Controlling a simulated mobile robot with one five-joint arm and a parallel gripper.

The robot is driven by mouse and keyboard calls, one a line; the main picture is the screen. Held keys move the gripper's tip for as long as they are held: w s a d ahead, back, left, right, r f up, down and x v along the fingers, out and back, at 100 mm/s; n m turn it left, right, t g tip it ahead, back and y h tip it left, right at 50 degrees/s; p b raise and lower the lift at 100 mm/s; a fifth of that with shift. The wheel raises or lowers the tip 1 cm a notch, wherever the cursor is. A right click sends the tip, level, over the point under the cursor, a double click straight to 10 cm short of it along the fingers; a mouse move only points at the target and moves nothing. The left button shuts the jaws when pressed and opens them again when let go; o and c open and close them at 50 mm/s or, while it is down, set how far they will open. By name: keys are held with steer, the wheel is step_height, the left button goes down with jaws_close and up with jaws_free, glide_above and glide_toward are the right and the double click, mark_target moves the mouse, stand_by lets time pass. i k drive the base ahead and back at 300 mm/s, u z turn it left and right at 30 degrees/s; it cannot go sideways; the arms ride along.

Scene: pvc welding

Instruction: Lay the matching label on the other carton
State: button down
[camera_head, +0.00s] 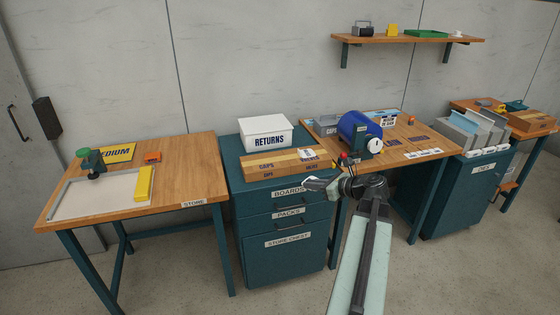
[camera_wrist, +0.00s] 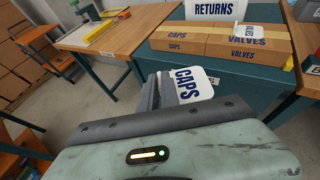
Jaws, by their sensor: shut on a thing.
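Two brown cartons stand side by side on the teal chest (camera_head: 240,183). The left one, the caps carton (camera_head: 262,171), reads CAPS on its front. The right one, the valves carton (camera_head: 312,167), reads VALVES. A white VALVES label (camera_wrist: 248,33) lies on top of the valves carton; no label shows on the caps carton's top. My gripper (camera_head: 312,184) is shut on a white CAPS label (camera_wrist: 194,84), its blue print visible in the wrist view. It holds the label in front of the cartons, apart from them.
A white RETURNS box (camera_head: 266,134) stands behind the cartons. The table at right bears a blue drum-like device (camera_head: 354,130) near the cartons. A shelf (camera_head: 400,38) hangs above.

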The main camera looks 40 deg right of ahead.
mark_target(264, 161)
steer(key=u, duration=0.05)
steer(key=i, duration=1)
steer(key=z, duration=0.05)
